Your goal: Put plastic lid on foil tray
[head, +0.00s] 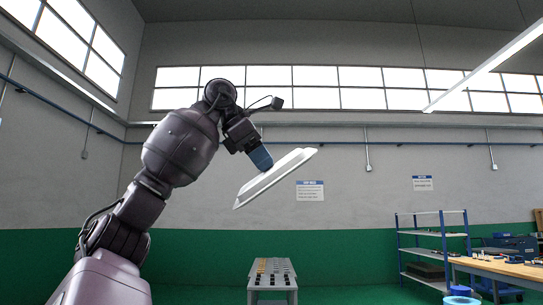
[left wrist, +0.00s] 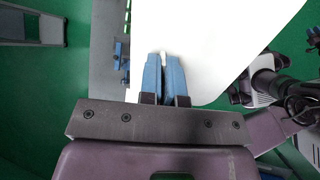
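The white plastic lid (head: 274,177) is up in the air in the middle of the head view, tilted with its right end higher. My left gripper (head: 262,160) has its blue fingers at the lid's upper edge. In the left wrist view the two blue fingertips (left wrist: 164,60) are close together on the edge of the lid (left wrist: 205,35), which fills the upper middle of the picture. The gripper is shut on the lid. I cannot make out the foil tray in either view.
A grey stand (head: 272,284) with small dark and yellow items is low in the middle. A blue-framed shelf rack (head: 428,250) and a wooden workbench (head: 500,268) are at the right, with a blue bin (head: 460,291) near them. The air around the lid is clear.

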